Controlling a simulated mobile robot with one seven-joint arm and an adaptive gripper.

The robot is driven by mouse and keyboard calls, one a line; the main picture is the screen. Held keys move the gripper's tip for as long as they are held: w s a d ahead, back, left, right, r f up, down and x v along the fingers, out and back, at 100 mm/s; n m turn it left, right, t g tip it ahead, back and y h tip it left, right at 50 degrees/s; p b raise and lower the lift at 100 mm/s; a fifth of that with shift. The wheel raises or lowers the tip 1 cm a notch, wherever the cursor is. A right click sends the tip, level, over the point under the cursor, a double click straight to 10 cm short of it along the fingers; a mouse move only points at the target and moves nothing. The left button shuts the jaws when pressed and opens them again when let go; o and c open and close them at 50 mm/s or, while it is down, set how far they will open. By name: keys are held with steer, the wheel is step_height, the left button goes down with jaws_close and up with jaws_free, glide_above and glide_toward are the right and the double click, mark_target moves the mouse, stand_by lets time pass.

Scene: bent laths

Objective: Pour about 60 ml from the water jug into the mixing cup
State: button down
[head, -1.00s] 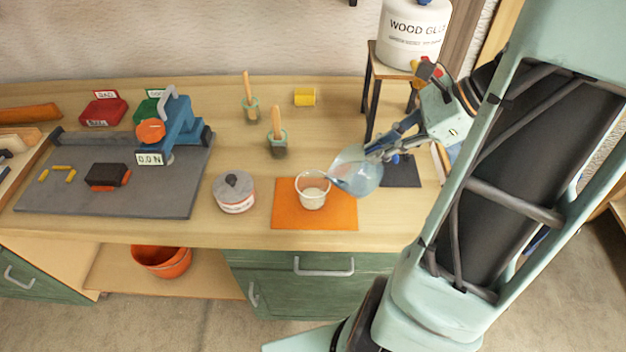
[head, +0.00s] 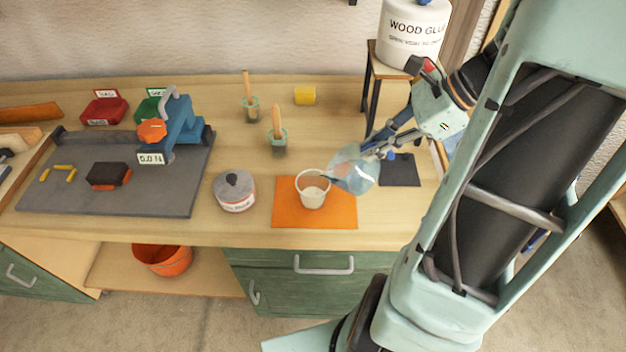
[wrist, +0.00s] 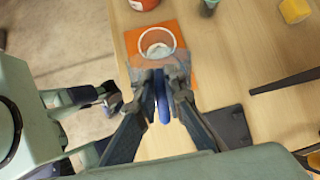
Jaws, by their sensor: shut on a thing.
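The water jug (head: 353,170) is clear with a bluish tint. My gripper (head: 388,150) is shut on its blue handle, which shows between the fingers in the wrist view (wrist: 161,98). The jug is tilted to the left, its mouth close to the rim of the mixing cup. The mixing cup (head: 312,196) is a clear, upright cup standing on an orange mat (head: 340,214). It holds some pale contents; the level is too small to read. In the wrist view the cup (wrist: 157,43) lies just beyond the jug. I cannot make out a stream of water.
A lidded tin (head: 234,192) stands left of the mat. Two small pots with wooden sticks (head: 277,140) and a yellow block (head: 305,95) are behind. A dark mat (head: 400,171) lies to the right, near a stand (head: 370,105) bearing a wood glue container (head: 414,38).

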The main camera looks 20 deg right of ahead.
mark_target(388, 155)
steer(key=shift+w+a+r+g+h+p, duration=0.2)
steer(key=shift+a+r+h+p, duration=0.2)
steer(key=shift+a+p, duration=0.1)
steer(key=shift+w+a+r+g+h+p, duration=0.15)
steer(key=shift+a+r+g+h+p, duration=0.05)
steer(key=shift+a+r+h+p, duration=0.25)
stand_by(1.0)
steer(key=d+f+y+b, duration=0.1)
steer(key=s+d+f+t+y+b, duration=0.1)
steer(key=d+f+y+b, duration=0.1)
steer(key=d+f+t+y+b, duration=0.1)
steer(key=b, duration=0.1)
steer(key=shift+s+d+f, duration=0.35)
steer(key=shift+s+f, duration=0.05)
steer(key=shift+r+y, duration=0.2)
steer(key=shift+y, duration=0.05)
steer(key=shift+s+d+r+t+y+p, duration=0.1)
steer(key=shift+s+d+r+t+y, duration=0.25)
steer(key=shift+d+y, duration=0.35)
steer(key=shift+s+d+r+t+y+p, duration=0.2)
steer(key=shift+s+d+r+y, duration=0.25)
steer(key=shift+d, duration=0.45)
steer(key=shift+s+d+r+t+y+p, duration=0.1)
steer(key=shift+s+d+r+t+y, duration=0.35)
steer(key=shift+d, duration=0.35)
steer(key=shift+f, duration=0.2)
